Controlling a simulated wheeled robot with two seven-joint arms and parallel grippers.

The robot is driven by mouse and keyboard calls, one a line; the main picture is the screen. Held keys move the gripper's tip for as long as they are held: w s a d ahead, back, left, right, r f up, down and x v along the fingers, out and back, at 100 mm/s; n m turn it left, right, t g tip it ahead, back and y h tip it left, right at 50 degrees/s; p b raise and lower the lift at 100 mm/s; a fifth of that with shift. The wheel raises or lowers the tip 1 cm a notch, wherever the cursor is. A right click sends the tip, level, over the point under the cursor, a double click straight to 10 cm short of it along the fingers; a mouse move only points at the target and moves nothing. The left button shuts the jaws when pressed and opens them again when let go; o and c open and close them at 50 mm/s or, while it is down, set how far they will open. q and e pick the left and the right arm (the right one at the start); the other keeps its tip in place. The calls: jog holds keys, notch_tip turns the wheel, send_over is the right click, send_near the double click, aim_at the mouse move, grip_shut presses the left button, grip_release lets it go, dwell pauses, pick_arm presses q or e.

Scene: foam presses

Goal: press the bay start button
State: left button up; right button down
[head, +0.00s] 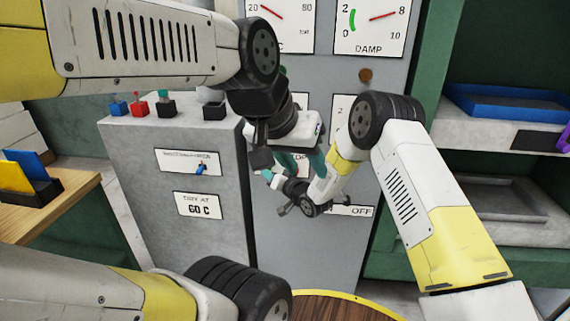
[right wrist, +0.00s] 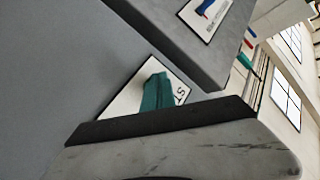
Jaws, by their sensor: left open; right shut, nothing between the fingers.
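No start button can be made out; the part of the grey press panel (head: 330,250) around my grippers is largely covered by my arms. My left gripper (head: 293,163) is open and empty, with teal fingers in front of the panel. My right gripper (head: 268,175) is shut and empty, just left of and below it, close to the panel. In the right wrist view its teal fingertips (right wrist: 157,92) lie across a white label (right wrist: 120,98) whose visible letters begin "ST"; the rest is hidden. Whether they touch anything cannot be told.
A grey cabinet (head: 125,165) left of the panel bears blue, red and green switches (head: 138,105) and a "60 C" label (head: 198,206). Gauges (head: 378,24) and a brown knob (head: 366,75) are higher on the panel. Shelves with a blue tray (head: 505,104) stand at right.

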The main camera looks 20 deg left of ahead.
jog(key=shift+w, duration=0.25)
dwell(0.4)
jog(key=shift+s+d, duration=0.2)
jog(key=shift+s, duration=0.75)
jog(key=shift+s, duration=0.15)
jog(key=s, duration=0.2)
jog(key=s+d, duration=0.1)
jog(key=s, duration=0.1)
jog(key=shift+s, duration=0.3)
jog(key=shift+d+r, duration=0.1)
